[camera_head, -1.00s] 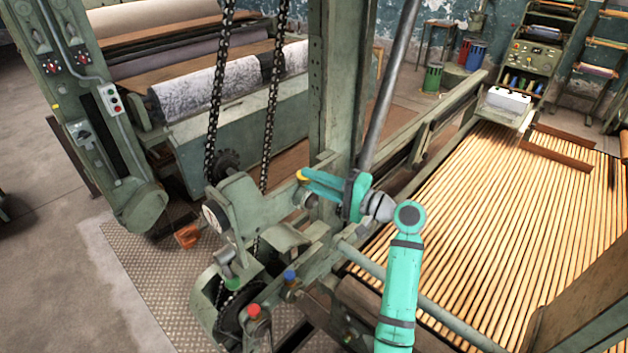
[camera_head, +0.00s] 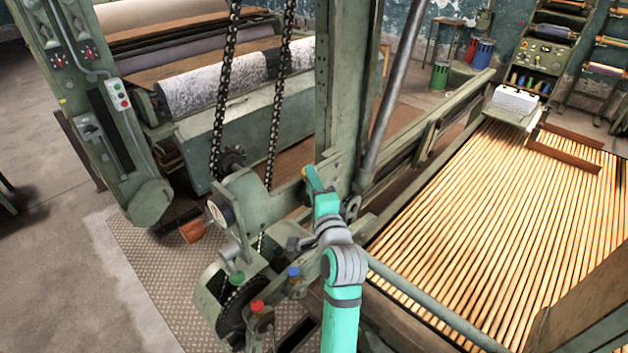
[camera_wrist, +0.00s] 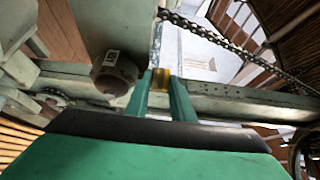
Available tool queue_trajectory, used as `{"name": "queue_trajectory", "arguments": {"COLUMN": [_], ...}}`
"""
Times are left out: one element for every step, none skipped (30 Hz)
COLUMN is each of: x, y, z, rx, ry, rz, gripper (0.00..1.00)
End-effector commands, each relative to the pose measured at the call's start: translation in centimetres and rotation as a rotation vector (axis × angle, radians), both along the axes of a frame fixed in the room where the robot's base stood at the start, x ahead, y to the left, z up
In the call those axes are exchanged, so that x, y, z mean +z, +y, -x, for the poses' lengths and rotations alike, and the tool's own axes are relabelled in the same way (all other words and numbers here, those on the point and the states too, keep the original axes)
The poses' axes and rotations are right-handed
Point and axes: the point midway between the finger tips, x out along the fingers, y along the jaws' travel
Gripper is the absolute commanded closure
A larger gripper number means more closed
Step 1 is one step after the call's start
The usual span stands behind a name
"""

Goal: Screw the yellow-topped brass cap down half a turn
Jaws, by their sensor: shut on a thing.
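The yellow-topped brass cap (camera_wrist: 161,79) shows in the wrist view between the two teal fingers of my gripper (camera_wrist: 163,90), which are shut on it. In the head view my gripper (camera_head: 309,178) is beside the green machine frame, left of the upright post. The cap is mostly hidden there by the fingers, with only a speck of yellow (camera_head: 304,172) showing. The cap's thread and seat cannot be made out.
Red (camera_head: 258,306), blue (camera_head: 293,272) and green (camera_head: 236,278) tops stand on the machine below and left. Chains (camera_head: 219,100) hang at left behind the gripper. A green post (camera_head: 340,90) rises close by. A slatted apron (camera_head: 490,230) lies to the right.

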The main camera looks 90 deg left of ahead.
Motion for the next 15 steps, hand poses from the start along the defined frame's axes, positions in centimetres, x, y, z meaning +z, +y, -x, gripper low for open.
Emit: {"name": "queue_trajectory", "arguments": {"x": [0.04, 0.02, 0.03, 0.04, 0.05, 0.06, 0.06, 0.05, 0.05, 0.04, 0.04, 0.03, 0.03, 0.03, 0.03], "y": [-0.07, -0.07, -0.08, -0.09, -0.10, -0.10, -0.09, -0.09, -0.08, -0.07, -0.07, -0.07, -0.07, -0.07, -0.07], "z": [0.27, 0.29, 0.34, 0.40, 0.43, 0.43, 0.46, 0.50, 0.51, 0.49, 0.52, 0.55, 0.55, 0.57, 0.55], "rx": [-0.024, -0.041, -0.061, -0.075, -0.089, -0.106, -0.119, -0.131, -0.145, -0.156, -0.165, -0.176, -0.184, -0.190, -0.199], "ry": [0.000, 0.000, 0.001, 0.000, 0.000, 0.000, -0.002, -0.001, -0.002, -0.002, -0.002, -0.001, -0.002, -0.002, -0.002], "rz": [-0.002, -0.002, -0.002, -0.002, -0.002, -0.002, -0.001, -0.001, -0.001, -0.001, -0.001, -0.001, -0.001, -0.001, -0.001], "gripper": [1.00, 1.00, 1.00, 1.00, 1.00, 1.00, 1.00, 1.00, 1.00, 1.00, 1.00, 1.00, 1.00, 1.00, 1.00]}}
